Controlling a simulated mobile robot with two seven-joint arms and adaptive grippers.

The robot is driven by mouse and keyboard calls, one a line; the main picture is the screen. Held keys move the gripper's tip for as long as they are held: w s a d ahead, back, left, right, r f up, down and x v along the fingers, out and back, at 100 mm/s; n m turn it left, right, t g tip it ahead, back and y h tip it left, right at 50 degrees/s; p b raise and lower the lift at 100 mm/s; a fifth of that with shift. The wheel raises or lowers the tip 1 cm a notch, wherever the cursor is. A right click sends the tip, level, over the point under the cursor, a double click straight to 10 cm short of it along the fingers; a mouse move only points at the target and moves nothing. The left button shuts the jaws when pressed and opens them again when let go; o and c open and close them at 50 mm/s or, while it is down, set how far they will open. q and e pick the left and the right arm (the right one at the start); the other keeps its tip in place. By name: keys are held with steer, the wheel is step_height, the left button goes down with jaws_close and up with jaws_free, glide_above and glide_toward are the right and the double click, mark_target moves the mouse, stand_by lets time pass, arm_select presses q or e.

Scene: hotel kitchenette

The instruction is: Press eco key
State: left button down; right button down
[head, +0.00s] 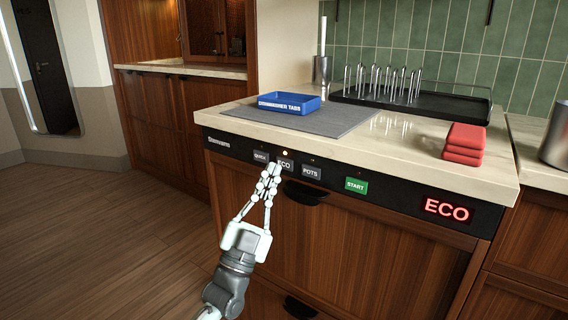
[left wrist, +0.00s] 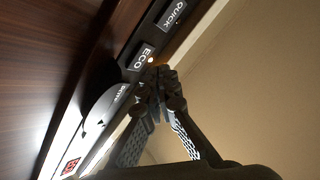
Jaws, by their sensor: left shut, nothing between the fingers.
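The ECO key (head: 285,164) is a grey labelled key on the black control panel (head: 393,199) of the dishwasher, between the QUICK key (head: 260,156) and the POTS key (head: 311,172). A small light above ECO is lit, and the red display (head: 446,209) reads ECO. My left gripper (head: 272,170) is shut and empty, its fingertips at the ECO key's lower left edge. In the left wrist view the fingertips (left wrist: 160,75) are beside the ECO key (left wrist: 142,57); I cannot tell whether they touch it. My right gripper is not in view.
A green START key (head: 356,186) sits further right on the panel. Above on the counter are a blue DISHWASHER TABS tray (head: 289,103) on a grey mat, a black dish rack (head: 410,105) and folded red cloths (head: 464,145). A dark handle recess (head: 305,192) lies below the keys.

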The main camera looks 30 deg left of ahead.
arm_select(q)
steer(key=s+p, duration=0.1)
steer(key=s, duration=0.3)
steer(key=shift+s+a, duration=0.15)
steer(key=shift+s, duration=0.05)
stand_by(0.7)
